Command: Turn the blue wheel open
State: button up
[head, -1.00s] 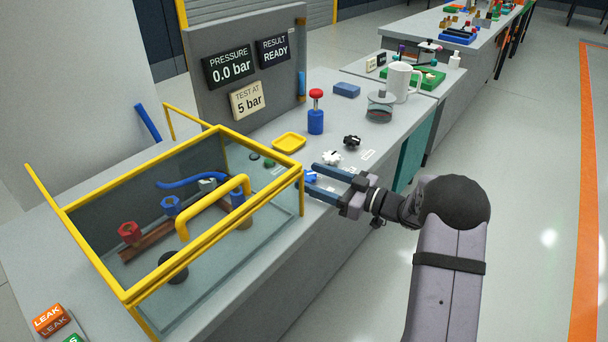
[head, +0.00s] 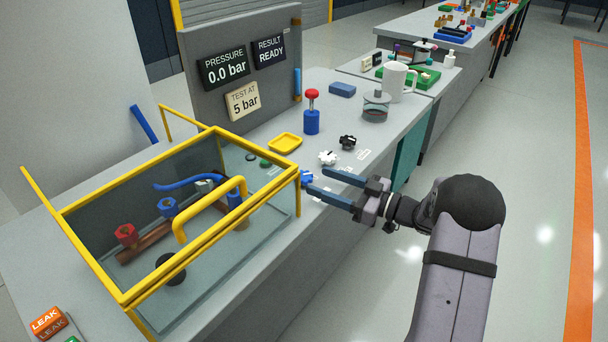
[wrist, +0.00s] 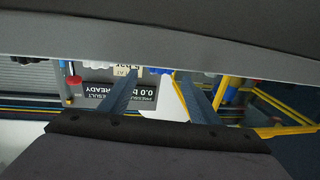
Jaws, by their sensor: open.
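The blue wheel (head: 307,178) is a small handwheel on the front of the bench, just right of the tank's front corner. My gripper (head: 317,180) is open and empty, its two blue fingers pointing left at the wheel. The fingertips are just right of the wheel and look slightly apart from it; the upper finger is behind, the lower in front. In the wrist view, my gripper (wrist: 155,78) shows spread fingers, with a small blue shape between the tips that is partly cut off by a grey edge. The wheel's turn position is too small to tell.
A white wheel (head: 328,158) and a black wheel (head: 347,142) sit behind the blue one. The yellow-framed tank (head: 214,133) stands to the left. A red-topped blue post (head: 312,118) and yellow tray (head: 285,143) are farther back. The pressure display (head: 225,68) reads 0.0 bar. Floor at right is clear.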

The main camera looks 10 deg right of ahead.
aim_at(303, 174)
jog(key=shift+x, duration=3.35)
jog(key=c, duration=1.1)
